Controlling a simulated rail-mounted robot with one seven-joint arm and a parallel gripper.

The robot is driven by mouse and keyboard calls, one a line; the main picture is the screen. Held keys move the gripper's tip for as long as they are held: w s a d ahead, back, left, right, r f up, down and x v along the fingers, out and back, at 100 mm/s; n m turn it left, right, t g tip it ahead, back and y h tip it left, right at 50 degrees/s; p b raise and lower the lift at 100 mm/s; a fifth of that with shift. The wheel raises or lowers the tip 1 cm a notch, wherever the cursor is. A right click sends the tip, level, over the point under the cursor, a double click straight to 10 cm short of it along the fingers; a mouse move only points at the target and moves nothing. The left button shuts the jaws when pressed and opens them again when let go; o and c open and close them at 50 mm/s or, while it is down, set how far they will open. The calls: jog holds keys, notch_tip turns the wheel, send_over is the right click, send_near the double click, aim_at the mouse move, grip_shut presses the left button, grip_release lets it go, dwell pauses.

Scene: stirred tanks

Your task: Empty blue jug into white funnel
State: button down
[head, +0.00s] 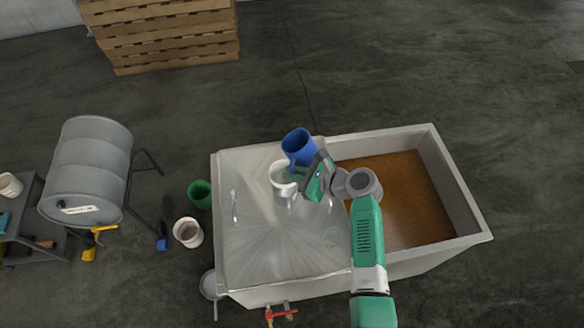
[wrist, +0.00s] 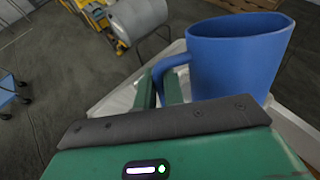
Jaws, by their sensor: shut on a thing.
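The blue jug (head: 298,146) is held above the far part of the tank's metal cover, slightly tilted in the head view. In the wrist view the blue jug (wrist: 236,58) fills the upper right, and its handle lies between my fingers. My gripper (head: 306,174) is shut on that handle; it also shows in the wrist view (wrist: 168,84). The white funnel (head: 283,178) sits on the cover just below the jug, partly hidden by the jug and my gripper. The jug's contents are not visible, and I see no stream.
The tank's right half is open and holds brown liquid (head: 398,200). A grey drum (head: 88,170) lies on a stand at left. A green bucket (head: 200,194) and a white bucket (head: 188,232) stand on the floor beside the tank. The cover (head: 265,255) is mostly clear in front.

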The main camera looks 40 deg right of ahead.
jog(key=g+h+p, duration=0.1)
jog(key=g+p, duration=0.2)
jog(key=shift+s+d+f+n+g+h, duration=0.1)
jog(key=shift+f+n+g+h, duration=0.2)
jog(key=shift+f+h, duration=0.1)
jog(key=shift+f+g+h+p, duration=0.3)
jog(key=shift+f+g+h, duration=0.25)
jog(key=shift+g, duration=0.55)
jog(key=g+h+b, duration=0.1)
jog(key=g, duration=0.1)
jog(key=w+f+g+h+b, duration=0.1)
jog(key=g+b, duration=0.1)
jog(key=g, duration=0.1)
jog(key=w+a+f+n+g+h+b, duration=0.1)
jog(key=g+h+b, duration=0.1)
jog(key=shift+w+a+f+g, duration=0.1)
jog(key=shift+f+g, duration=0.05)
jog(key=shift+g, duration=0.25)
jog(key=shift+w+a+r+b, duration=0.1)
jog(key=shift+r+b, duration=0.15)
jog(key=shift+b, duration=0.35)
dwell(0.3)
